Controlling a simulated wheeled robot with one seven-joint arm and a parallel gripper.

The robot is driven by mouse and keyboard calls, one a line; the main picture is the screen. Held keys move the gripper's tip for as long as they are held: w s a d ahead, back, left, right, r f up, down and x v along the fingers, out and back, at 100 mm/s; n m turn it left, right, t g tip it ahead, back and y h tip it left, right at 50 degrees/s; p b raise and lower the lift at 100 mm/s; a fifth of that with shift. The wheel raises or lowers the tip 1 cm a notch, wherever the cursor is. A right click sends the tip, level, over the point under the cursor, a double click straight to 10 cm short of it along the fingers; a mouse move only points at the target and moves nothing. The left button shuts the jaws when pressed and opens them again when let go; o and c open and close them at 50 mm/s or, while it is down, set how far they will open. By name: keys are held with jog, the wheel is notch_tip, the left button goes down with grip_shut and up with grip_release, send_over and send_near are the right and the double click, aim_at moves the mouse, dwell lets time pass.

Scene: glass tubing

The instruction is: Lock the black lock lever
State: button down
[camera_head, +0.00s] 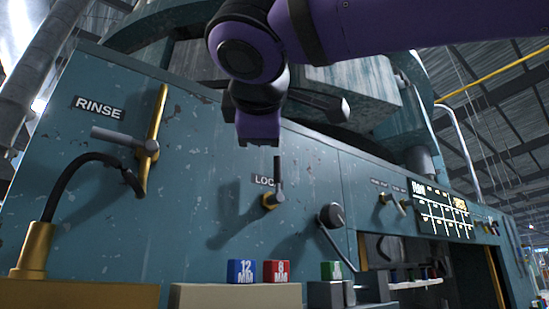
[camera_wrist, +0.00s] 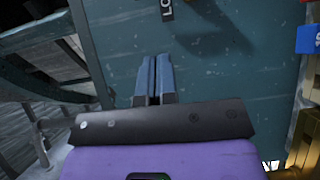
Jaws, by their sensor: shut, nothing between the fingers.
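The lock lever (camera_head: 279,172) is a thin dark handle on a brass pivot, beside the black LOCK label (camera_head: 264,181) on the teal panel in the head view. It points roughly upright and covers the label's right end. My gripper (camera_head: 258,143) is above it and slightly left in the picture, apart from it as far as I can tell. In the wrist view, my gripper's two blue-grey fingers (camera_wrist: 154,78) are together with nothing between them. Part of the LOCK label (camera_wrist: 167,9) shows at the top edge there; I cannot make out the lever.
A brass RINSE lever (camera_head: 152,140) with a black hose is on the left. A round dark knob (camera_head: 331,215) with a thin arm sits right of the lock lever. Blue (camera_head: 241,271) and red (camera_head: 275,271) blocks stand below. The panel face around the lever is mostly clear.

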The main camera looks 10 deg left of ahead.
jog(key=shift+s+a+r, duration=0.35)
jog(key=shift+s+r, duration=0.1)
jog(key=shift+s, duration=0.05)
send_near(276, 178)
jog(key=w+a+r, duration=0.3)
jog(key=w+a, duration=0.1)
jog(key=a, duration=0.1)
jog(key=shift+w+d+f, duration=0.1)
jog(key=shift+w+d, duration=0.45)
jog(key=shift+w, duration=0.2)
jog(key=shift+w+d+f, duration=0.1)
jog(key=shift+w+d, duration=0.4)
jog(key=shift+w, duration=0.25)
